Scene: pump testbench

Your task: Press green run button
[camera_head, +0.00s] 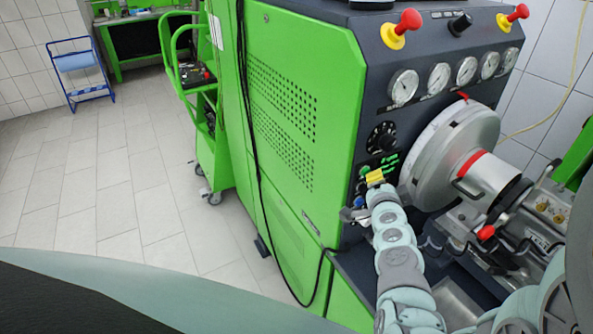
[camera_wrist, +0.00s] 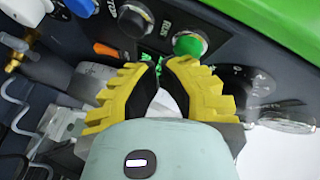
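The green run button (camera_wrist: 188,43) sits on the dark control panel in the wrist view. My gripper (camera_wrist: 158,63) has yellow ribbed fingers with black pads. Its tips nearly meet, and nothing is held between them. The tips appear just below and left of the green button in the wrist view; I cannot tell if they touch the panel. In the head view my gripper (camera_head: 375,178) is at the front panel of the green machine and hides much of the button area.
A black button (camera_wrist: 133,18) with a "STOP" label, a blue knob (camera_wrist: 80,7) and an orange part (camera_wrist: 107,49) are nearby. The large round chuck (camera_head: 450,150) stands right of my gripper. Gauges (camera_head: 439,77) and red knobs (camera_head: 410,19) are above. Tiled floor is clear at left.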

